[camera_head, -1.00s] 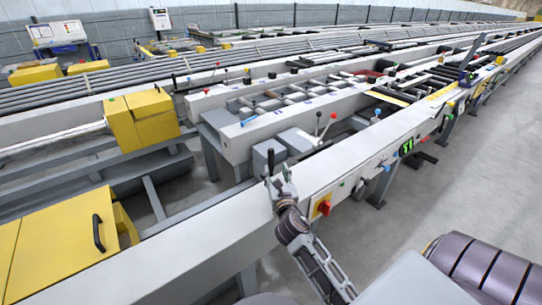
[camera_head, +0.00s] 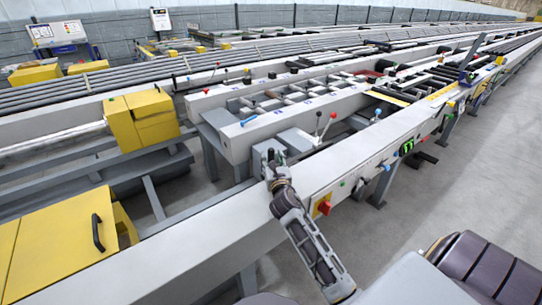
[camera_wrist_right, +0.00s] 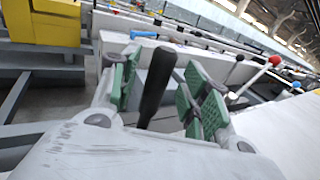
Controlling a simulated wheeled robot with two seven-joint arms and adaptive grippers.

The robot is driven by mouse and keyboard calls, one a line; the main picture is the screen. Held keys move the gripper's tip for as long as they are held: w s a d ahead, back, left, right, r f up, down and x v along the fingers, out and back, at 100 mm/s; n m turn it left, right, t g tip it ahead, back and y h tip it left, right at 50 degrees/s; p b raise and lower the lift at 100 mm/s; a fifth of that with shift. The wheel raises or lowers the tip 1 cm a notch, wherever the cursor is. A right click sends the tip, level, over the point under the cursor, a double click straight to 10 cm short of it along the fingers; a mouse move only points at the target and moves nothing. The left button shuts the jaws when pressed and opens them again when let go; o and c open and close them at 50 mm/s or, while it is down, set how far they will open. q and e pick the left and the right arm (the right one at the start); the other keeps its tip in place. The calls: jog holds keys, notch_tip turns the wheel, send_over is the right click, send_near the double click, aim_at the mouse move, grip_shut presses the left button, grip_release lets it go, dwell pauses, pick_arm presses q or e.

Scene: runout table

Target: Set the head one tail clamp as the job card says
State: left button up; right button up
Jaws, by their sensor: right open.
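My right gripper (camera_head: 273,158) reaches over the front beam of the near table. It also shows in the right wrist view (camera_wrist_right: 162,84), open, with its green pads apart. A black lever handle (camera_wrist_right: 156,92) stands tilted between the pads, with visible gaps on both sides. In the head view the gripper mostly hides this handle. The red knob also shows at the right of the wrist view (camera_wrist_right: 275,60). My left gripper is not in view. No job card text is readable.
The white front beam (camera_head: 225,235) runs under my right arm, with a red and yellow switch (camera_head: 323,206) on its face. A yellow block (camera_head: 150,117) and yellow cover (camera_head: 65,240) with a black handle are at left. Grey floor (camera_head: 445,195) is clear at right.

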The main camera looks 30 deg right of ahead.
jog(key=shift+x, duration=1.5)
jog(key=shift+c, duration=0.4)
grip_shut()
